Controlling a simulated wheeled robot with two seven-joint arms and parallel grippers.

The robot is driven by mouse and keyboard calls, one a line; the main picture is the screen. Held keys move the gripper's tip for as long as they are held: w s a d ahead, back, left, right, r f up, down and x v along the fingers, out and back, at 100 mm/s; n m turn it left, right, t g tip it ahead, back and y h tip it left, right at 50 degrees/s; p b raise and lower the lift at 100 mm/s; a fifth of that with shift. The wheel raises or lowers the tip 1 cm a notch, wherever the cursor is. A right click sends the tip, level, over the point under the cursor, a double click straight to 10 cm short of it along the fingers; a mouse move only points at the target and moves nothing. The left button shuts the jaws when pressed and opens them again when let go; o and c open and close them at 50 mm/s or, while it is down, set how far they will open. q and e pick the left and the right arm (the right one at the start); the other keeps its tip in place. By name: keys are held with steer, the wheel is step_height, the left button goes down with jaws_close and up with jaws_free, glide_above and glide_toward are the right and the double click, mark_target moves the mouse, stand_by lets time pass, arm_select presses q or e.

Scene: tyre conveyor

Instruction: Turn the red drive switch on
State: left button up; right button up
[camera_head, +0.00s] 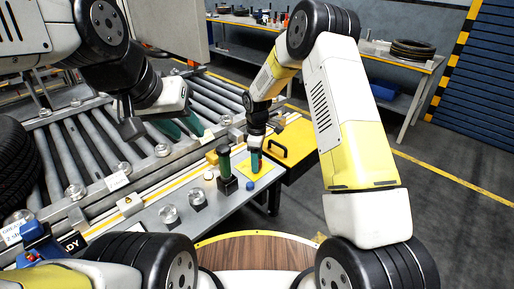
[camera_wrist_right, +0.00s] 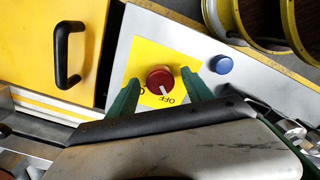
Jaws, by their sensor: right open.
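The red drive switch (camera_wrist_right: 160,79) is a round red knob on a yellow plate (camera_wrist_right: 147,58) in the right wrist view. Its white mark points toward the word OFF; another label beside it is partly hidden by a finger. My right gripper (camera_wrist_right: 160,77) is open, with one green finger on each side of the knob; I cannot tell whether they touch it. In the head view my right gripper (camera_head: 256,161) is over the yellow plate (camera_head: 257,174) and hides the knob. My left gripper (camera_head: 183,128) is open and empty above the rollers.
A blue button (camera_wrist_right: 221,64) sits beside the plate. A yellow box with a black handle (camera_head: 290,145) adjoins the panel. A green-topped post (camera_head: 225,163) and clear knobs (camera_head: 169,214) stand on the panel to the left. The roller conveyor (camera_head: 95,150) and a black tyre (camera_head: 15,170) lie further left.

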jaws_close()
steer(key=shift+m, duration=0.5)
steer(key=m, duration=0.3)
steer(key=shift+m, duration=0.4)
steer(key=m, duration=0.9)
steer(key=shift+m, duration=2)
